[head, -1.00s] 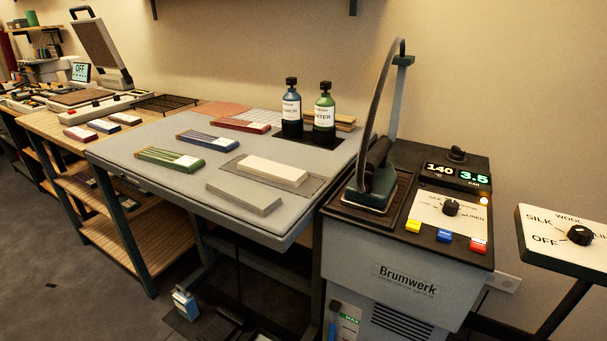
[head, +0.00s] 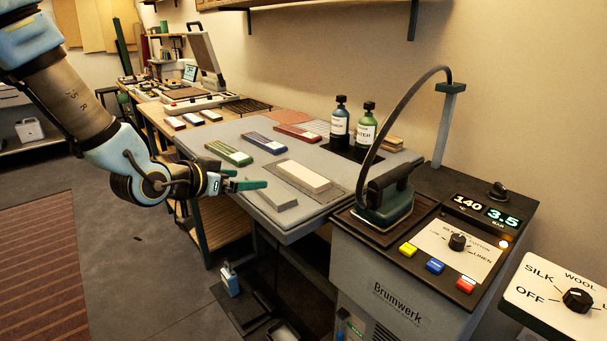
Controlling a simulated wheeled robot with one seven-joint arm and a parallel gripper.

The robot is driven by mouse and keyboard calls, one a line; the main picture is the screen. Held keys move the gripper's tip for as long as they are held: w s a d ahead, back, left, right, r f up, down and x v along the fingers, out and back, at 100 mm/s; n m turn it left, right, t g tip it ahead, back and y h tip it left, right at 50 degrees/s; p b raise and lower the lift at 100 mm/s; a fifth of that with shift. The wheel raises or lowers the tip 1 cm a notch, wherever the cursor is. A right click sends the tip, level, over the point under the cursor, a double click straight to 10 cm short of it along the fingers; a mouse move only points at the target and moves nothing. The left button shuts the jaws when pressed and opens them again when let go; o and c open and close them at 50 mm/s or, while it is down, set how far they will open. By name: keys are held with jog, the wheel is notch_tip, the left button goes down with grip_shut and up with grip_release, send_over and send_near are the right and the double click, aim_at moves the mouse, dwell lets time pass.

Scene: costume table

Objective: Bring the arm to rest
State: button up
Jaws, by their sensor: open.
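My gripper (head: 247,184) is at the end of my arm, which reaches in from the upper left of the head view. It is open, with dark green fingers pointing right, and nothing shows between them. In the picture it lies at the left front edge of the grey ironing table (head: 240,124), near the grey block (head: 270,201). I cannot tell its exact height or whether it touches the table.
On the table are a white block (head: 303,176), green (head: 228,153), blue (head: 265,142) and red (head: 297,133) folded pieces, and two bottles (head: 340,125) (head: 366,128). An iron (head: 388,200) stands on the steam station at right. Open floor (head: 140,250) lies at left.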

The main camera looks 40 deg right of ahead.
jog(key=b+x, duration=0.2)
jog(key=x, duration=0.2)
jog(key=b+x, duration=0.2)
jog(key=x, duration=0.3)
jog(key=shift+s+d, duration=0.2)
jog(key=shift+w+d, duration=0.15)
jog(key=shift+d, duration=0.2)
jog(key=shift+a, duration=0.1)
